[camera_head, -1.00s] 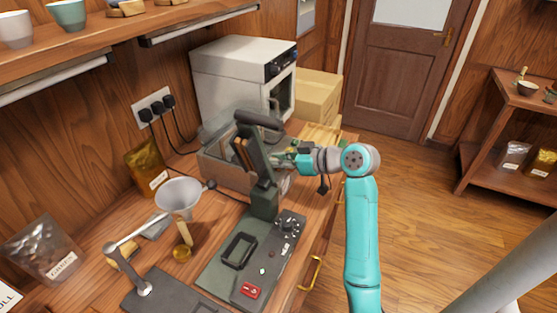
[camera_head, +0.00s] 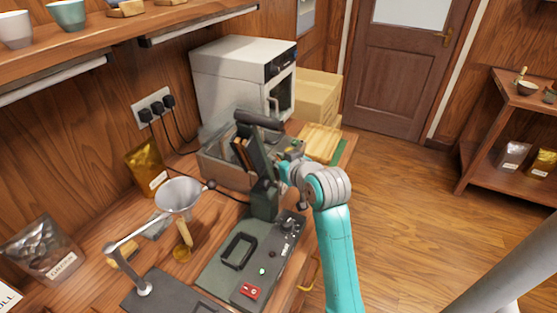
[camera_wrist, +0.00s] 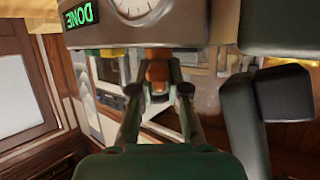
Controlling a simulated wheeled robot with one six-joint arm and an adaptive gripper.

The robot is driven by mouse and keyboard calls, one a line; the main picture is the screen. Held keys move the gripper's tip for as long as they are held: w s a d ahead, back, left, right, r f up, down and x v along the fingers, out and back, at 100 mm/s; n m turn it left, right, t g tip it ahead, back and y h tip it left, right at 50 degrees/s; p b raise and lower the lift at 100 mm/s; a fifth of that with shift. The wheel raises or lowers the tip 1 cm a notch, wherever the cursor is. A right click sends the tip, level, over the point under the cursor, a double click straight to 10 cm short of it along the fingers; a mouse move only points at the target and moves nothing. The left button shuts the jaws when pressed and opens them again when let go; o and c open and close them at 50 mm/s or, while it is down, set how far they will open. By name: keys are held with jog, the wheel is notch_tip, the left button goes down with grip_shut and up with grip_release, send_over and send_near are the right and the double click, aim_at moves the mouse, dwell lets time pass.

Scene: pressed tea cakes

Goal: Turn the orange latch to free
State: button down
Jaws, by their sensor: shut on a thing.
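The orange latch (camera_wrist: 157,70) shows in the wrist view, just below the underside of a dark unit with a dial and a green lit display (camera_wrist: 78,16) that reads DONE, mirrored. My gripper (camera_wrist: 158,90) has one finger on each side of the latch and is shut on it. In the head view my gripper (camera_head: 287,168) is at the right side of the dark press (camera_head: 262,165) with its upright column and top handle. The latch cannot be made out there, and my wrist covers part of the press.
A white oven (camera_head: 235,75) and a cardboard box (camera_head: 318,98) stand behind the press. A funnel (camera_head: 178,194) and a gold pouch (camera_head: 146,168) are to its left. In the wrist view a thick dark bar (camera_wrist: 235,115) stands close on the right. The floor at right is open.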

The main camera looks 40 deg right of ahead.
dwell(0.4)
jog(key=c, duration=1.2)
grip_release()
jog(key=v, duration=0.7)
jog(key=shift+s, duration=0.2)
jog(key=shift+a+r, duration=0.1)
